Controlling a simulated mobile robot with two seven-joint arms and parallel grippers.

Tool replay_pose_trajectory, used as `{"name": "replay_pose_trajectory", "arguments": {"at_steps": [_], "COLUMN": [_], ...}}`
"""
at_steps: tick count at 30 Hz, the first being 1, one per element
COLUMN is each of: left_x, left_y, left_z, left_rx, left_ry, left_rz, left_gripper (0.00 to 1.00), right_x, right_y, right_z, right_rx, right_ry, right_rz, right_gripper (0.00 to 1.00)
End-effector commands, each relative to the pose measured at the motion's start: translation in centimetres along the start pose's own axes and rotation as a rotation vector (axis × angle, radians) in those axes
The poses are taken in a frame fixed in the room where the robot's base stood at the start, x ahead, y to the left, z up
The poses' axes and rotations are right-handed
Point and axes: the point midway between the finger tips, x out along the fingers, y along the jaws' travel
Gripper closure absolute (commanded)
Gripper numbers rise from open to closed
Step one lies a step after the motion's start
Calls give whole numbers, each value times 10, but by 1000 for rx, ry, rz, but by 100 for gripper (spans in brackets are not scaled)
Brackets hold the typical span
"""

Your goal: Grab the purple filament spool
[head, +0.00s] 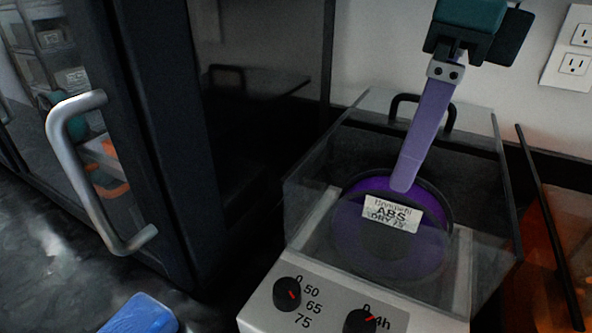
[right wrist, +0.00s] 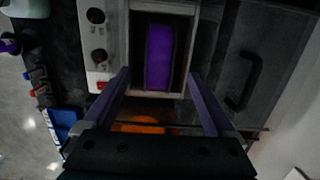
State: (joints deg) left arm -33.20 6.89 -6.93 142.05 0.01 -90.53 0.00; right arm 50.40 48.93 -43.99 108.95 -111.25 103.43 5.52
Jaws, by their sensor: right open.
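The purple filament spool (head: 375,240) stands on edge inside the clear-walled box of a dryer, with a white label reading ABS. In the right wrist view the spool (right wrist: 159,57) shows as a narrow purple band in the dryer's bay, beyond and between my fingertips. My right gripper (head: 401,186) hangs above the dryer, one purple finger overlapping the spool's top edge in the head view. Its two fingers (right wrist: 158,76) are spread wide with nothing between them. I cannot tell whether they touch anything. My left gripper is not in view.
The dryer (head: 335,298) has knobs on its front and a dark handle (head: 422,112) at the back of its clear cover. A dark cabinet (head: 160,120) with a metal handle stands left. An orange panel (head: 560,255) is close on the right. A blue object (head: 140,315) lies in front.

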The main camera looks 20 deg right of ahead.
Motion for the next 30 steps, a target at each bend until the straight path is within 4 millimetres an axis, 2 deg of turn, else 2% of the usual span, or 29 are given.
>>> {"name": "replay_pose_trajectory", "arguments": {"at_steps": [3,11,18,27,30], "left_x": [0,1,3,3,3], "left_y": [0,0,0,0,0], "left_z": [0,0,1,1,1], "left_rx": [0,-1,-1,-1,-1], "left_ry": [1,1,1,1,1], "left_rz": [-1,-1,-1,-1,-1], "left_gripper": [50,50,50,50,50], "right_x": [20,46,83,88,88], "right_y": [1,1,1,0,0], "right_z": [-1,-1,-3,-2,-2], "right_rx": [-1,-2,-2,-4,-4], "right_ry": [5,2,1,-2,-2], "right_rz": [5,7,8,5,5], "right_gripper": [9,9,9,9,20]}}
